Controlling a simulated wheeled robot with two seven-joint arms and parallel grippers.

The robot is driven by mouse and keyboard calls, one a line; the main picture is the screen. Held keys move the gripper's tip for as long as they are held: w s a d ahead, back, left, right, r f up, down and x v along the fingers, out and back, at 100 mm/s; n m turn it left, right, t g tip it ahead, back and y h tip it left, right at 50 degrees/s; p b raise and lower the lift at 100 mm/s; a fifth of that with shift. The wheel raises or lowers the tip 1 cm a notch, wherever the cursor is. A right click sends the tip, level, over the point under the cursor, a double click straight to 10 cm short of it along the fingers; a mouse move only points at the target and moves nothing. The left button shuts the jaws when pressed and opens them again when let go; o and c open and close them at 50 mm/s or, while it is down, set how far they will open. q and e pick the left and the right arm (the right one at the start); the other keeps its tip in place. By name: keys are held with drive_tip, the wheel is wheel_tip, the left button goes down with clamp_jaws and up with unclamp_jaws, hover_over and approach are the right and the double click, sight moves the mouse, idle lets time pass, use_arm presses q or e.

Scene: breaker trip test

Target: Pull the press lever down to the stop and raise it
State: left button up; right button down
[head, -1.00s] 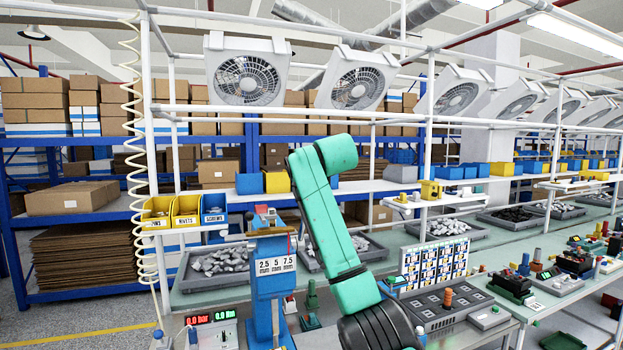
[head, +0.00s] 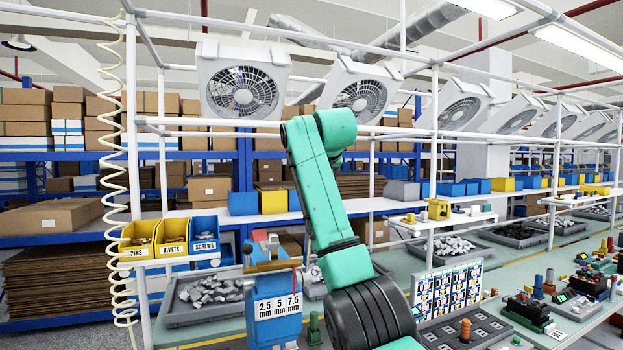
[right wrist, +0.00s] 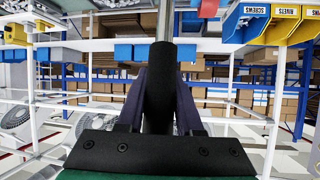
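The press (head: 275,310) is a blue column with a 2.5, 5, 7.5 mm label, standing at the front left of the bench in the head view. The right wrist view looks upside down. There, my right gripper (right wrist: 159,88) has its dark fingers closed around the lever's black grip (right wrist: 158,62). A grey metal rod (right wrist: 165,20) runs from the grip to the picture's top edge. In the head view my teal arm crosses the middle, and the gripper and grip are hidden. My left gripper is not in view.
Yellow and blue bins (head: 172,237) of pins, rivets and screws hang left of the press. A grey tray of metal parts (head: 170,318) lies behind it. A white frame post (head: 134,170) with a coiled hose stands at the left. Fans (head: 243,90) hang above.

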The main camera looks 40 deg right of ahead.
drive_tip(key=c, duration=0.6)
unclamp_jaws()
drive_tip(key=shift+f, duration=0.2)
drive_tip(key=shift+w, duration=0.1)
drive_tip(key=shift+s+a+r+b, duration=0.2)
drive_tip(key=shift+s+b, duration=0.15)
drive_tip(key=b+v, duration=0.3)
drive_tip(key=v, duration=1)
drive_tip(key=shift+s+a+r+b, duration=0.15)
drive_tip(key=shift+s+r+b, duration=0.15)
drive_tip(key=shift+b, duration=0.1)
drive_tip(key=shift+w+f, duration=0.1)
drive_tip(key=shift+w, duration=0.05)
